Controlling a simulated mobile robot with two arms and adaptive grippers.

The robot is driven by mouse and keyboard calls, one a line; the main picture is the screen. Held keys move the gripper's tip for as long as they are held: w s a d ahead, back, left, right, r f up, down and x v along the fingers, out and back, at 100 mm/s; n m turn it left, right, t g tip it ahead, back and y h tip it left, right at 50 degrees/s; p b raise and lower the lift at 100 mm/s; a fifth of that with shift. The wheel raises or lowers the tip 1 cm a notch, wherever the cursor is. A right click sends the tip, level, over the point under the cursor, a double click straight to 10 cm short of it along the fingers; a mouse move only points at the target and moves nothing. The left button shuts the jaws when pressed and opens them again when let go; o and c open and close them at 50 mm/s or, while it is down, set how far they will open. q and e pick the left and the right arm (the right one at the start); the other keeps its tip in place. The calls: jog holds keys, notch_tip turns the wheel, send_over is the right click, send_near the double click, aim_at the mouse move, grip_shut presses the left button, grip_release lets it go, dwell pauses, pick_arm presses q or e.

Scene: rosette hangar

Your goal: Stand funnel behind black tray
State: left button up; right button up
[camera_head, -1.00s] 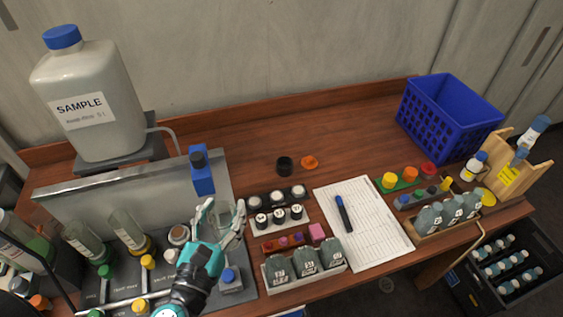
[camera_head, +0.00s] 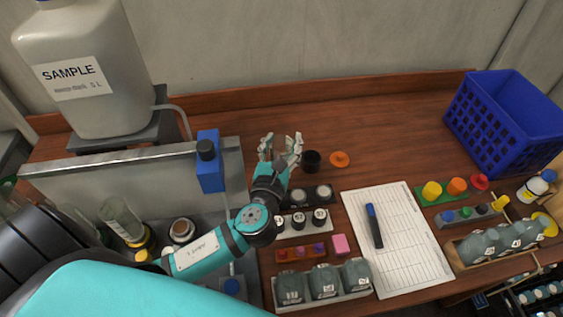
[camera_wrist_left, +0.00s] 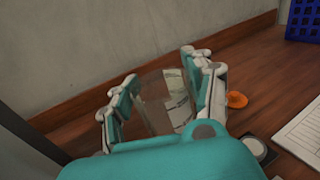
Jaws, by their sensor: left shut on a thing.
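My left gripper (camera_head: 280,143) is shut on a clear, see-through funnel (camera_wrist_left: 165,98). The funnel shows between the fingers in the left wrist view; in the head view it is hard to make out. The black tray (camera_head: 311,194), a small dark rack with light-capped vials, lies just right of and nearer than the gripper. The gripper is over the wood bench behind the tray's left end. Whether the funnel touches the bench I cannot tell. My right gripper is not in view.
A black cup (camera_head: 311,160) and an orange disc (camera_head: 339,159) sit right of the gripper. A white rack (camera_head: 294,232) is in front. The bench towards the back wall is clear.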

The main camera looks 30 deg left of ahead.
aim_at(280, 145)
pick_arm(q)
jog(key=w+a+r+n+g+y+p, duration=0.1)
jog(key=w+a+n+y+p, duration=0.1)
jog(key=w, duration=0.4)
jog(key=shift+w+a+n+y, duration=0.2)
jog(key=shift+a+n+y, duration=0.2)
jog(key=shift+a+y, duration=0.45)
jog(key=shift+y, duration=0.25)
notch_tip(280, 145, down, 5)
jog(key=shift+a+r, duration=0.1)
notch_tip(280, 145, down, 5)
jog(key=shift+r, duration=0.2)
jog(key=shift+f, duration=0.15)
jog(key=o, duration=1.3)
